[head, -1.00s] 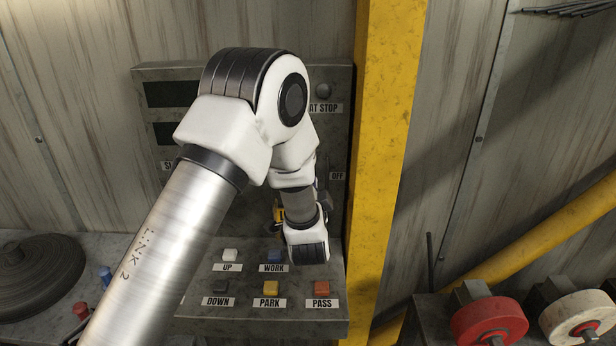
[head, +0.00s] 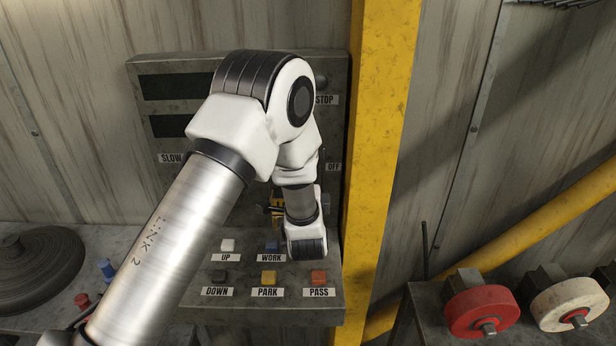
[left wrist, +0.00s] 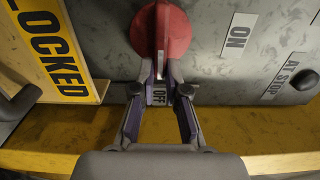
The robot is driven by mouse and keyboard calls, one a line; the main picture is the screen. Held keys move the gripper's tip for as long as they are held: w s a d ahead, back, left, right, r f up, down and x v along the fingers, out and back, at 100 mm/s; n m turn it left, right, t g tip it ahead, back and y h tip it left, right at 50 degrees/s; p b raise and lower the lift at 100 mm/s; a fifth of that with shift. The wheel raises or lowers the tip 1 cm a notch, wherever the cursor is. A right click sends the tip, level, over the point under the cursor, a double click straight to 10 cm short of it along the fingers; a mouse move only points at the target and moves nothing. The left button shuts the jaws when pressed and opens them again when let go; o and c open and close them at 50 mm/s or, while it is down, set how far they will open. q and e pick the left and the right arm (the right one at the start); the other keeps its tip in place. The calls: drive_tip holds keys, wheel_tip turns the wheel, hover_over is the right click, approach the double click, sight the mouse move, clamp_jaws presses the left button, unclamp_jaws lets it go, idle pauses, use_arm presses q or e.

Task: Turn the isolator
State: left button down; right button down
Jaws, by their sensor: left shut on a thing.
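The isolator is a red round knob (left wrist: 162,32) on the grey panel, at the top middle of the left wrist view. An ON label (left wrist: 238,37) lies to its right and an OFF label (left wrist: 158,95) shows between my fingers, below it. My left gripper (left wrist: 161,76) is shut on the lower part of the isolator, with its fingertips against it. In the head view the isolator and my left fingers are hidden behind my own arm. My right gripper is in neither view.
A yellow LOCKED sign (left wrist: 52,50) is left of the isolator, and an AT STOP label (left wrist: 290,75) is at right. The panel's UP button (head: 228,245) and several others sit below my wrist. A yellow post (head: 384,130) stands close at right.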

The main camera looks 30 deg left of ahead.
use_arm(q)
drive_tip(key=shift+r, duration=0.2)
drive_tip(key=c, duration=1.2)
unclamp_jaws()
drive_tip(key=shift+a, duration=0.1)
drive_tip(key=shift+w+a+f, duration=0.1)
drive_tip(key=shift+a+f, duration=0.05)
drive_tip(key=shift+f, duration=0.05)
drive_tip(key=v, duration=1.2)
drive_tip(key=shift+a, duration=0.15)
